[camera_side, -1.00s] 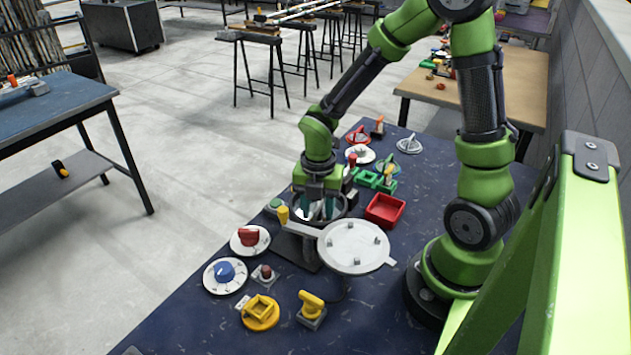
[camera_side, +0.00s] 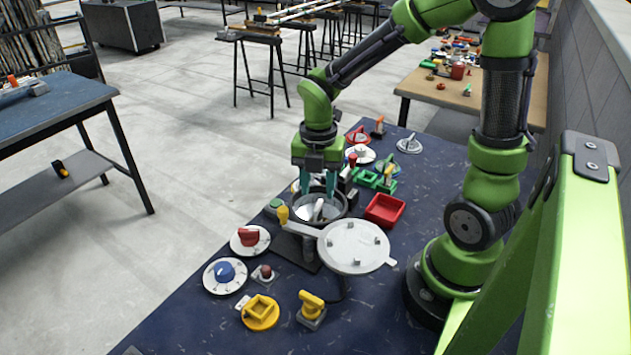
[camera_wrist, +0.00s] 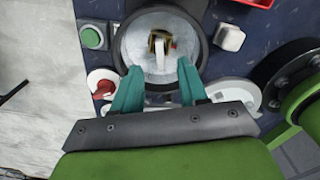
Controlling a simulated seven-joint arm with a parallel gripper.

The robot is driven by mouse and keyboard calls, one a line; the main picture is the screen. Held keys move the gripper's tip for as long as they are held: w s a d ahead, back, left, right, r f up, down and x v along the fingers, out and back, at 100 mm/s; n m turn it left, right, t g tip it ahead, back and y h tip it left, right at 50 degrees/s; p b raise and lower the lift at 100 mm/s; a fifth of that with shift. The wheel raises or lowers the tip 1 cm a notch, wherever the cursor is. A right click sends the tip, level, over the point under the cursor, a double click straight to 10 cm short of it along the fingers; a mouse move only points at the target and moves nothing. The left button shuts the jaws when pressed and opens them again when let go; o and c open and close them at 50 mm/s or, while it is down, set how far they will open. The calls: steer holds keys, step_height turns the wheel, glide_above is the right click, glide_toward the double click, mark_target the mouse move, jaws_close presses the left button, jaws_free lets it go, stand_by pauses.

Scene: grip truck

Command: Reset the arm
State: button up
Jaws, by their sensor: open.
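My gripper (camera_side: 318,188) is above the round metal pot (camera_side: 335,209) on the dark blue table (camera_side: 205,322). Its two teal fingers are spread apart with nothing between them. In the wrist view, the fingers (camera_wrist: 158,92) reach towards the near rim of the pot (camera_wrist: 121,50). A small white and brown truck-like object (camera_wrist: 161,46) lies inside the pot. In the side view the pot's contents are partly hidden by the fingers, and a pale piece shows between them.
A round grey lid-like plate (camera_side: 352,240) stands in front of the pot. A red tray (camera_side: 384,210) is to its right. Several dials and knobs, including a blue knob (camera_side: 225,271) and a yellow handle (camera_side: 311,303), are at the front left.

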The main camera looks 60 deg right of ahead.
steer(key=shift+r, duration=0.5)
steer(key=m, duration=0.5)
steer(key=shift+s+f, duration=0.1)
steer(key=shift+s, duration=0.1)
steer(key=m, duration=0.2)
steer(key=shift+s+r+m, duration=0.2)
steer(key=shift+r+m, duration=0.1)
steer(key=shift+m, duration=0.1)
steer(key=s+a+r+m+t+y, duration=0.1)
steer(key=s+a+r+m+t, duration=0.1)
steer(key=r+m, duration=0.4)
steer(key=s+a+r+m+t+y, duration=0.1)
steer(key=s+a+r+m+t, duration=0.2)
steer(key=m, duration=0.9)
steer(key=shift+s+a+r+t, duration=0.15)
steer(key=shift+s+r+t, duration=0.15)
steer(key=shift+r+t, duration=1.25)
